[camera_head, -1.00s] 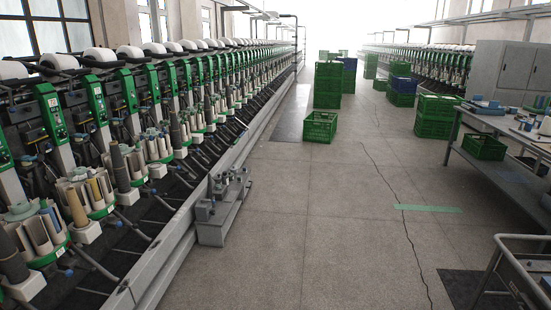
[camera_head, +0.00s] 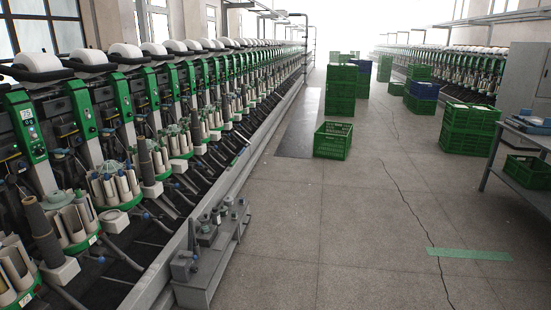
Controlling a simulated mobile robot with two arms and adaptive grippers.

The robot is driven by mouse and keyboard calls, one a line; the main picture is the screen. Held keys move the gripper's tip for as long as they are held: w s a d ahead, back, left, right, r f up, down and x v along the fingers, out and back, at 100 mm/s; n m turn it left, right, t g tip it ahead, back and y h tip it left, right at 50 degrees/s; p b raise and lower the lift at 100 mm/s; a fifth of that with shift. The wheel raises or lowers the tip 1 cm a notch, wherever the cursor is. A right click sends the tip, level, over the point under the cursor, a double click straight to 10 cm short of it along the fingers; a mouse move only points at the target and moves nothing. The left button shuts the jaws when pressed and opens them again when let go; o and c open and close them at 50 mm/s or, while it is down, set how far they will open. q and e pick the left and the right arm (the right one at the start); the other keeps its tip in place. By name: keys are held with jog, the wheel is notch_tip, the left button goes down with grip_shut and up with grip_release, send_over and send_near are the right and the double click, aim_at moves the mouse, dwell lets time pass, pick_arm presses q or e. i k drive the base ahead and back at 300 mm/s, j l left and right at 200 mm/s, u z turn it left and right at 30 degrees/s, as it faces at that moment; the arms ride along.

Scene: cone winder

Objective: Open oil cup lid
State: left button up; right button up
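Neither of my grippers shows in the head view. A low grey metal unit (camera_head: 212,262) stands on the floor against the rail of the winding machine, left of the picture's middle. Several small cup-like or knob-like grey parts (camera_head: 208,224) sit on top of it. They are too small for me to tell which is the oil cup or whether its lid is open or shut.
A long row of green and grey winders (camera_head: 120,115) fills the left side. A green crate (camera_head: 333,141) stands on the aisle floor. More crates (camera_head: 467,131) and a grey table (camera_head: 524,142) are at the right.

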aim_at(204, 218)
jog(key=i, duration=1.95)
jog(key=i+l+u, duration=0.1)
jog(key=i+u, duration=0.4)
jog(key=i+l+u, duration=0.3)
jog(key=i+u, duration=0.15)
jog(key=i+l+u, duration=0.5)
